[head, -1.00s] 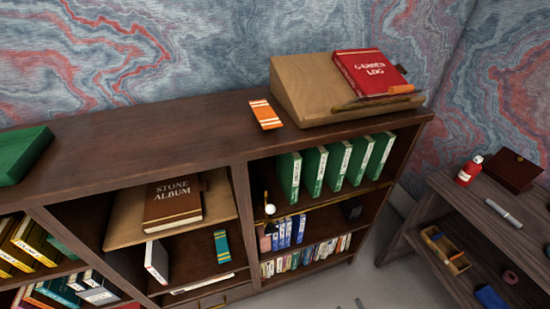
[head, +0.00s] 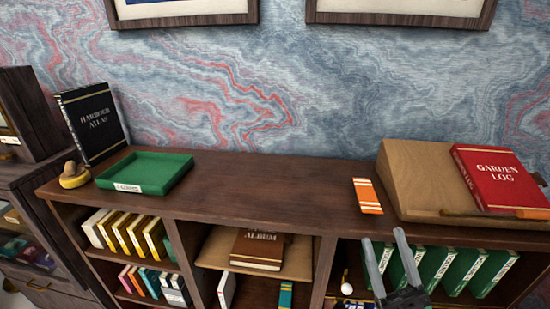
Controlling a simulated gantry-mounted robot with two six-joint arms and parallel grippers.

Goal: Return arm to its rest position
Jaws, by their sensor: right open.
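My right gripper (head: 383,238) shows at the bottom right of the head view. Its two grey fingers are spread apart and point up the picture, with nothing between them. It appears in front of the right shelf compartment with the green books (head: 436,266); its fingers cover part of those books. My left gripper is not in view.
The shelf top (head: 270,192) holds a green tray (head: 148,172), an orange striped item (head: 367,196) and a sloped stand (head: 412,178) with the red Garden Log (head: 498,176). The Harbour Atlas (head: 92,122) stands upright at left. The top's middle is clear.

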